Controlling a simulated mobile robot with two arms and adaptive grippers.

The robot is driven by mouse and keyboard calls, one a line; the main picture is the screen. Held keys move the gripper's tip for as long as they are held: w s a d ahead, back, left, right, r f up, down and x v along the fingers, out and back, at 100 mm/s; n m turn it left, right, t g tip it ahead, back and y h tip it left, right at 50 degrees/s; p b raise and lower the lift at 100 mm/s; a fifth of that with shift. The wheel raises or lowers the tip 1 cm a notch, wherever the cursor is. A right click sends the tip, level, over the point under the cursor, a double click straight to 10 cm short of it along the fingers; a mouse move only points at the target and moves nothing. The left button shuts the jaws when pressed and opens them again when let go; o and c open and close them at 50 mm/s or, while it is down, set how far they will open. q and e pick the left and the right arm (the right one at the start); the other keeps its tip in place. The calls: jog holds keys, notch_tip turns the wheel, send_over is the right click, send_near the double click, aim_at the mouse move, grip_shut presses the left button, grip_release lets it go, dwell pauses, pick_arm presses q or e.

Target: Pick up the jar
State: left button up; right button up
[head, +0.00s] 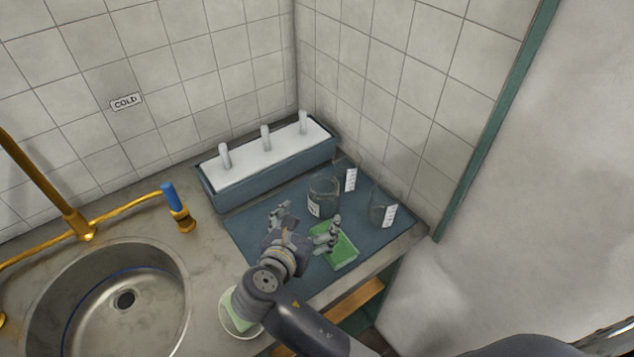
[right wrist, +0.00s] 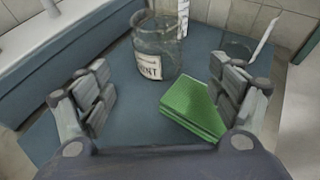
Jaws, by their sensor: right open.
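A glass jar (head: 323,197) with a white label stands upright on the blue-grey mat (head: 252,236) in the corner. In the right wrist view the jar (right wrist: 158,48) is straight ahead, beyond the fingertips, its label partly readable. My right gripper (head: 306,225) is open and empty, low over the mat, just in front of the jar. Its two fingers (right wrist: 166,92) are spread wide in the right wrist view, and neither touches the jar. My left gripper is not in view.
A green pad (head: 342,252) lies beside the right finger. A glass vessel (head: 377,208) with a white tag stands right of the jar. A long trough (head: 268,163) with white pegs is behind. A metal sink (head: 125,300) and brass tap (head: 82,222) are at left.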

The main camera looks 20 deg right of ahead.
aim_at(320, 205)
jog(key=shift+x, duration=1.1)
jog(key=shift+w+d+f, duration=0.3)
jog(key=shift+w+d, duration=0.55)
jog(key=shift+d, duration=0.05)
jog(key=shift+w+d+f+p, duration=0.1)
jog(key=shift+w+p, duration=0.2)
jog(key=shift+w, duration=0.05)
jog(key=x, duration=0.4)
jog(key=shift+w+p, duration=0.25)
jog(key=shift+p, duration=0.15)
jog(key=shift+w+d+f, duration=0.2)
jog(key=shift+w+f, duration=0.05)
jog(key=shift+c, duration=0.6)
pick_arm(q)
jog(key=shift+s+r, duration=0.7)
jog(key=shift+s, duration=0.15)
pick_arm(e)
jog(key=shift+r, duration=0.1)
jog(key=c, duration=1.2)
jog(key=shift+r, duration=0.1)
jog(key=shift+c, duration=0.2)
